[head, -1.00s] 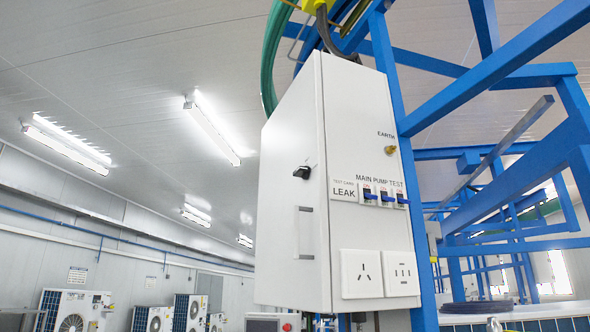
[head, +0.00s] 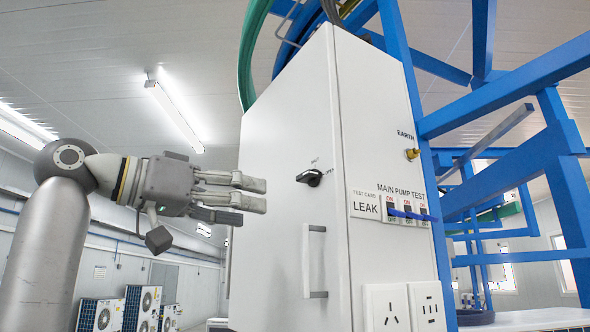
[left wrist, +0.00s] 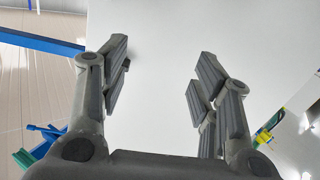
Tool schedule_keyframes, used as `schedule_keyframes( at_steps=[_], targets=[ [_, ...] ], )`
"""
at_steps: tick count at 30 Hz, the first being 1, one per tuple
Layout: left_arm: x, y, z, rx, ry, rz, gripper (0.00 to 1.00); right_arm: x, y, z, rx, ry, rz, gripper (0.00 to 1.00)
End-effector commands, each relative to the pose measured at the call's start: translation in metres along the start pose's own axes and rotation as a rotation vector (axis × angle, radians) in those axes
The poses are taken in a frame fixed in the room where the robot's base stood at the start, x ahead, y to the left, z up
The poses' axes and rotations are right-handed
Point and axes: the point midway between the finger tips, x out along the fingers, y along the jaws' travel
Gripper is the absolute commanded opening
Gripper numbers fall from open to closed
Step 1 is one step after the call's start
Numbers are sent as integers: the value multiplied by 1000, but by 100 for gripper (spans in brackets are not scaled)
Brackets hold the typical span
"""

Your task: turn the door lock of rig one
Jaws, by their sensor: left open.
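The door lock of the rig is a black turn knob (head: 310,177) on the door of the white cabinet (head: 280,110), above the door handle (head: 315,262). Small markings show around it. My left gripper (head: 256,194) is open and empty, to the left of the knob and apart from it, with its fingers pointing right. In the left wrist view the two spread fingers (left wrist: 163,62) frame plain white surface. A small dark bit shows beside the left finger there; I cannot tell if it is the knob. My right gripper is not in view.
The cabinet's right face carries switches (head: 407,210), sockets (head: 404,307) and a brass earth terminal (head: 411,154). A blue steel frame (head: 510,130) stands behind and to the right. A green hose (head: 249,50) runs behind the cabinet top. Outdoor units (head: 140,308) stand far left.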

Motion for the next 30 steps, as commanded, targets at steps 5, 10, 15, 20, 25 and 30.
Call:
schedule_keyframes(
  at_steps=[5,10,15,20,25,30],
  targets=[
    [-32,52,-36,94,14,46,57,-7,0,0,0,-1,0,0],
    [-27,61,-40,107,12,55,57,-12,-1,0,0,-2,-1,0],
    [2,62,-42,106,11,56,57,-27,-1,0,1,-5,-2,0],
    [33,64,-43,105,11,55,57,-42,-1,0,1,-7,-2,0],
    [58,64,-42,104,14,54,57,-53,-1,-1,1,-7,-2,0],
    [71,65,-40,106,14,54,57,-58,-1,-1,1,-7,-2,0]
  ],
)
